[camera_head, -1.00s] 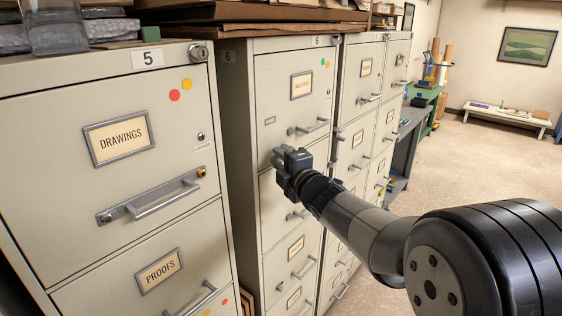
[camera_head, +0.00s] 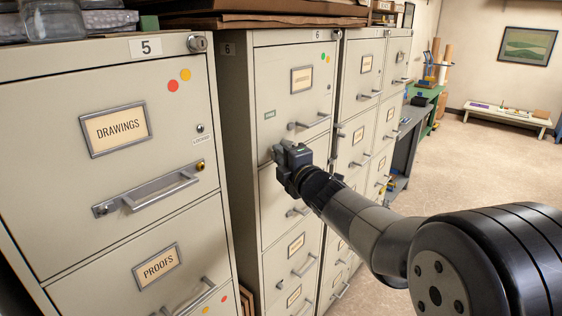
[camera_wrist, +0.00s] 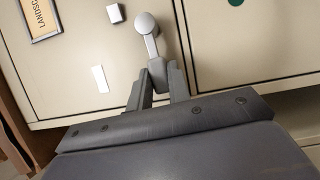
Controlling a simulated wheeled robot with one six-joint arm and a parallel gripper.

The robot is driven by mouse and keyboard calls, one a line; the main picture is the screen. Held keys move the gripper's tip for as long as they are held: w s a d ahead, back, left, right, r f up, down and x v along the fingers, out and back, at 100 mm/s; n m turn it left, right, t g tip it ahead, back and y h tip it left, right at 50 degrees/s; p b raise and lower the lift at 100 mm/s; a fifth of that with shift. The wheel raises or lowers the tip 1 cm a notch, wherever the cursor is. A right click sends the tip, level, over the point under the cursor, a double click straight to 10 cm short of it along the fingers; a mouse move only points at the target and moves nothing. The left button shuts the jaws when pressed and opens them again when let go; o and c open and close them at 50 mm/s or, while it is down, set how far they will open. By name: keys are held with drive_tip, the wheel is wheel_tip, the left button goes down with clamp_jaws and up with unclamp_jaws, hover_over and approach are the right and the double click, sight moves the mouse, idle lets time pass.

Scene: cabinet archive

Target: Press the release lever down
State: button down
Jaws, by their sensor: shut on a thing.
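The release lever (camera_wrist: 151,46) shows in the wrist view as a grey arm with a round silver pivot (camera_wrist: 146,22) on a beige drawer front. My gripper (camera_wrist: 157,88) is shut on the lever's free end, with one finger on each side. In the head view my gripper (camera_head: 279,154) is at the lower left of the top drawer of cabinet 6 (camera_head: 291,84). The lever is hard to make out there, largely hidden by my gripper.
Cabinet 5 (camera_head: 177,123), with a "DRAWINGS" drawer and a protruding handle (camera_head: 160,188), stands close on the left. More cabinets (camera_head: 362,120) stand beyond. The floor on the right (camera_head: 450,170) is open, with a low white bench (camera_head: 507,118) at the back.

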drive_tip(key=f+n+b, duration=0.1)
drive_tip(key=n+b, duration=0.1)
drive_tip(key=b, duration=0.3)
drive_tip(key=f+n+t+y+b, duration=0.1)
drive_tip(key=n+b, duration=0.1)
drive_tip(key=b, duration=0.3)
drive_tip(key=w+f+n+y+b, duration=0.1)
drive_tip(key=n+b, duration=0.1)
drive_tip(key=b, duration=0.4)
drive_tip(key=shift+d+f+n, duration=0.25)
drive_tip(key=shift+d+n, duration=0.05)
drive_tip(key=c, duration=1.3)
unclamp_jaws()
drive_tip(key=shift+r, duration=0.1)
drive_tip(key=shift+s+d, duration=0.1)
drive_tip(key=shift+s, duration=0.05)
drive_tip(key=shift+y, duration=0.3)
drive_tip(key=b+v, duration=0.1)
drive_tip(key=v, duration=0.9)
drive_tip(key=shift+s, duration=0.3)
